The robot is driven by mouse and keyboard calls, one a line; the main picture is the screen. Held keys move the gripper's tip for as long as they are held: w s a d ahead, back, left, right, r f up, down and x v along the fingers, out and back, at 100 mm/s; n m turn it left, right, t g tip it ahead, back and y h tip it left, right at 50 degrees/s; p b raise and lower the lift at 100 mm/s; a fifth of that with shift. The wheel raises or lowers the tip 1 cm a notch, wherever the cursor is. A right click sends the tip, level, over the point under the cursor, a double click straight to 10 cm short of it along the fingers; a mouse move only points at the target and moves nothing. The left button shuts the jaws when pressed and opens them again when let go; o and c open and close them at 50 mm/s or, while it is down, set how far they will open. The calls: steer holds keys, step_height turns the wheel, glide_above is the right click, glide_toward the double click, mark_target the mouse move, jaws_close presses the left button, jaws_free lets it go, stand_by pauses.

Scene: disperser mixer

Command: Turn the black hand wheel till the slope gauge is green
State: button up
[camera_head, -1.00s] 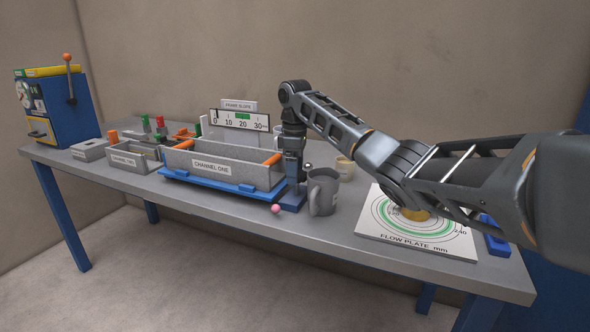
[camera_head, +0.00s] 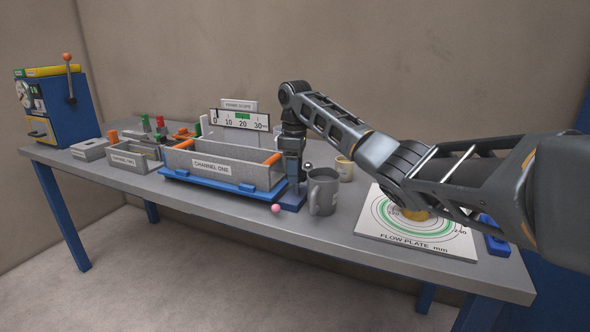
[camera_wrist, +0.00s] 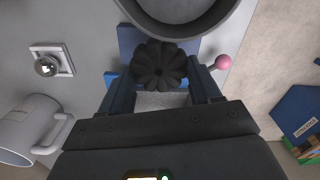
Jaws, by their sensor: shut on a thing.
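The black hand wheel (camera_wrist: 160,64) has a lobed rim and shows between my fingers in the wrist view. My gripper (camera_wrist: 165,76) is shut on it, one finger on each side. In the head view my gripper (camera_head: 292,170) points down at the right end of the channel one trough (camera_head: 215,175), and the wheel is hidden there. The slope gauge (camera_head: 240,119) stands behind the trough with a scale from 0 to 30 and a green band near 20. Its dark pointer seems to be close to 0, left of the green band.
A grey mug (camera_head: 322,192) stands close to the right of my gripper, with a cream mug (camera_head: 345,168) behind. A pink ball (camera_head: 276,208) is near the front. A flow plate (camera_head: 415,243) lies under my arm. A pale mug (camera_wrist: 30,130) shows in the wrist view.

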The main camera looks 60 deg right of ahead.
steer(key=shift+r+p, duration=0.1)
steer(key=shift+p, duration=0.25)
steer(key=m+p, duration=0.3)
steer(key=shift+r+p, duration=0.2)
steer(key=shift+p, duration=0.15)
steer(key=m+p, duration=0.4)
steer(key=shift+d+p, duration=0.1)
steer(key=shift+p, duration=0.25)
steer(key=m+p, duration=0.2)
steer(key=m, duration=0.1)
steer(key=shift+d+f+m, duration=0.1)
steer(key=shift+f+m, duration=0.05)
steer(key=shift+m, duration=0.25)
steer(key=shift+d+f+m+p, duration=0.1)
steer(key=shift+m+p, duration=0.75)
steer(key=shift+m, duration=0.65)
steer(key=o, duration=1.1)
steer(key=shift+s, duration=0.1)
steer(key=shift+c, duration=0.2)
